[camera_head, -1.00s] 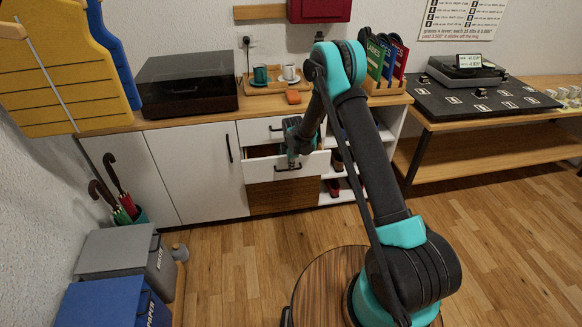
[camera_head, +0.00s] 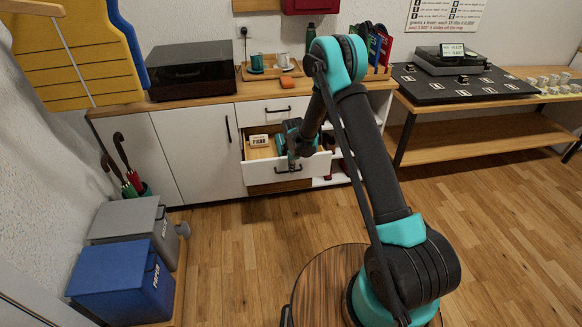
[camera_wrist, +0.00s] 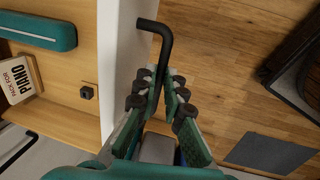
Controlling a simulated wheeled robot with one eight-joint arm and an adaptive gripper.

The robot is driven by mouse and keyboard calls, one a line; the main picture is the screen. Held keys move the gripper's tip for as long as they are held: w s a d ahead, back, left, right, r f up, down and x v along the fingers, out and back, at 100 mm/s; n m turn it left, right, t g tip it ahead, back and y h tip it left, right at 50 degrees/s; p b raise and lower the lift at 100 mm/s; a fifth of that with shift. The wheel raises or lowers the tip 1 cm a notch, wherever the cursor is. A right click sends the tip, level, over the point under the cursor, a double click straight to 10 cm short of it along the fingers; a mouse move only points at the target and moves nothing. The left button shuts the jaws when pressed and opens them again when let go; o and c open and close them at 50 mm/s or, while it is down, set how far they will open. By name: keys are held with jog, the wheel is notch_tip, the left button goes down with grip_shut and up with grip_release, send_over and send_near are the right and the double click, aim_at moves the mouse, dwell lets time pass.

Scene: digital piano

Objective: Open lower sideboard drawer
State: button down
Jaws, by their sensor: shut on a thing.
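The lower sideboard drawer (camera_head: 314,166) is pulled out from the white sideboard (camera_head: 180,150), with its inside showing. Its dark bar handle (camera_wrist: 152,27) runs between the fingers of my gripper (camera_wrist: 165,88) in the wrist view. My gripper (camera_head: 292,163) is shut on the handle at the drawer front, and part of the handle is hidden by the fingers. Inside the drawer lie a small box labelled PIANO (camera_wrist: 18,80), a teal case (camera_wrist: 38,32) and a small dark cube (camera_wrist: 87,92).
The upper drawer (camera_head: 268,111) is closed. Cups on a tray (camera_head: 255,74) and a dark-lidded record player (camera_head: 192,72) stand on top. Umbrellas (camera_head: 130,180) and grey and blue bins (camera_head: 120,280) are at the left. The wooden floor before the sideboard is clear.

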jog(key=shift+s, duration=0.1)
jog(key=c, duration=1.6)
grip_release()
jog(key=shift+r, duration=0.1)
notch_tip(320, 180, up, 12)
jog(key=s, duration=0.2)
jog(key=shift+d+f, duration=0.2)
jog(key=shift+d, duration=0.1)
